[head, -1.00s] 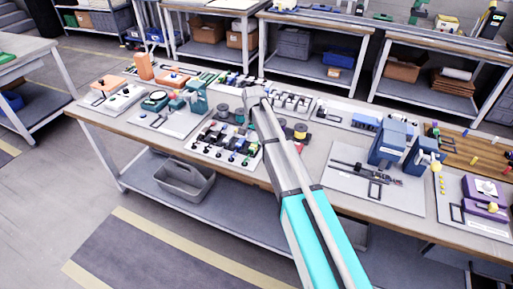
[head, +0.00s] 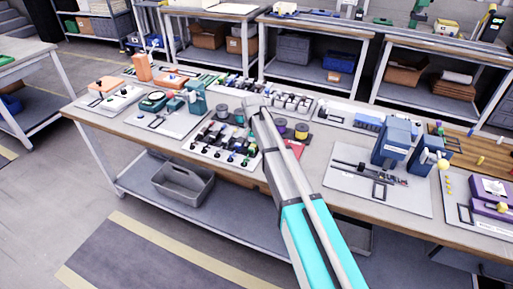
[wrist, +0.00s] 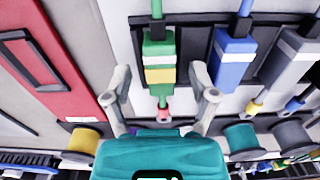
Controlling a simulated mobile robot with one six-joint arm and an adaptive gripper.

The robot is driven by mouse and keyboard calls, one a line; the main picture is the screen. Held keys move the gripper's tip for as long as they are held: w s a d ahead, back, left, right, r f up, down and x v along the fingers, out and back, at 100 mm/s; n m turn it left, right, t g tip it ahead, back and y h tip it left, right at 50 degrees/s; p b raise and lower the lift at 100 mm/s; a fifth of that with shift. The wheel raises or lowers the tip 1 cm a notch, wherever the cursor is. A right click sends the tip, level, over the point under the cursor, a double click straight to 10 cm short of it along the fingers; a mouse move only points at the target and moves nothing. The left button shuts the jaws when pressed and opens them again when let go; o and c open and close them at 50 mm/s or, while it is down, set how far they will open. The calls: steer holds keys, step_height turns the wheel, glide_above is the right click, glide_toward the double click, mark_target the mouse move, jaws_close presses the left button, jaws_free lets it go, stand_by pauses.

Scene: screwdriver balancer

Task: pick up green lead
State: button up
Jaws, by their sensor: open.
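The green lead (wrist: 160,73) shows in the wrist view as a green plug body with white and yellow bands, a green cable end at the top and a narrow tip below. It lies by a dark holder plate. My gripper (wrist: 160,88) is open, one finger on each side of the green lead, with visible gaps and nothing held. A blue lead (wrist: 233,62) and a grey lead (wrist: 284,68) lie to the right of the right finger. In the head view my arm hides the gripper's fingers, and I cannot make out the green lead there.
A red board (wrist: 50,75) lies left of the gripper in the wrist view. A yellow spool (wrist: 83,141), a teal spool (wrist: 241,138) and a grey spool (wrist: 292,136) are near the lower edge. Board-mounted kits crowd the workbench (head: 235,187) on both sides of my arm.

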steer(key=shift+c, duration=0.2)
jaws_close()
stand_by(0.3)
steer(key=shift+r, duration=0.1)
step_height(320, 180, up, 3)
steer(key=p, duration=0.3)
steer(key=s+d+r+p, duration=0.2)
steer(key=s+r+p, duration=0.3)
steer(key=s, duration=0.1)
steer(key=s+d+r+p, duration=0.3)
steer(key=s+r+p, duration=0.1)
steer(key=s, duration=0.3)
steer(key=shift+d+r+p, duration=0.25)
steer(key=shift+r+p, duration=0.15)
steer(key=shift+p, duration=0.1)
steer(key=shift+w, duration=0.15)
stand_by(0.6)
